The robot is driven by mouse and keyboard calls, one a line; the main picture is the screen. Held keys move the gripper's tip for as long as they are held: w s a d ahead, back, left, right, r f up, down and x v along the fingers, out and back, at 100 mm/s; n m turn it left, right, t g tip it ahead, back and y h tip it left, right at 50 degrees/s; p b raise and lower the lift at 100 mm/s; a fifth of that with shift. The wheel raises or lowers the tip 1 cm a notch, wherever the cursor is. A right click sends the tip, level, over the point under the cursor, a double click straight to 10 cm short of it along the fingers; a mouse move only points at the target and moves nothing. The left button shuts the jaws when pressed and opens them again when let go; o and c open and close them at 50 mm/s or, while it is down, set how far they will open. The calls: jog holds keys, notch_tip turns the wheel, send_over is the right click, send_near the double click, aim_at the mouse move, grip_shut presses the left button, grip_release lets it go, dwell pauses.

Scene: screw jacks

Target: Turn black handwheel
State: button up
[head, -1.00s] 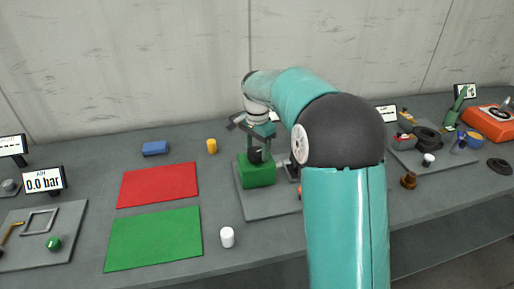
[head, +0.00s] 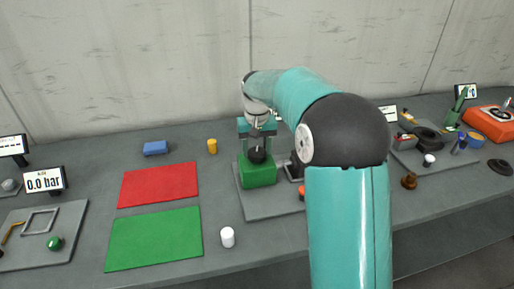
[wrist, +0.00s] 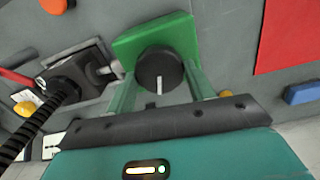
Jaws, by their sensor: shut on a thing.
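The black handwheel (wrist: 158,72) is a round knob with a white line on its face, on top of a green block (wrist: 183,32). In the head view the handwheel (head: 257,156) sits on the green block (head: 258,174), on a grey plate. My gripper (wrist: 160,82) comes down from above with one teal finger on each side of the handwheel, shut on it. In the head view my gripper (head: 257,143) is upright over the block. The white line points toward the gripper's palm in the wrist view.
A dark fixture with a black ribbed hose (wrist: 40,118) stands close beside the block. My arm hides part of the bench on the right.

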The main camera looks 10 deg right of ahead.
aim_at(256, 151)
jog(key=n, duration=0.4)
jog(key=shift+n, duration=0.3)
jog(key=n, duration=0.4)
jog(key=shift+a+n, duration=0.1)
jog(key=shift+n, duration=0.3)
jog(key=o, duration=1)
notch_tip(256, 151, up, 14)
jog(key=shift+f, duration=0.1)
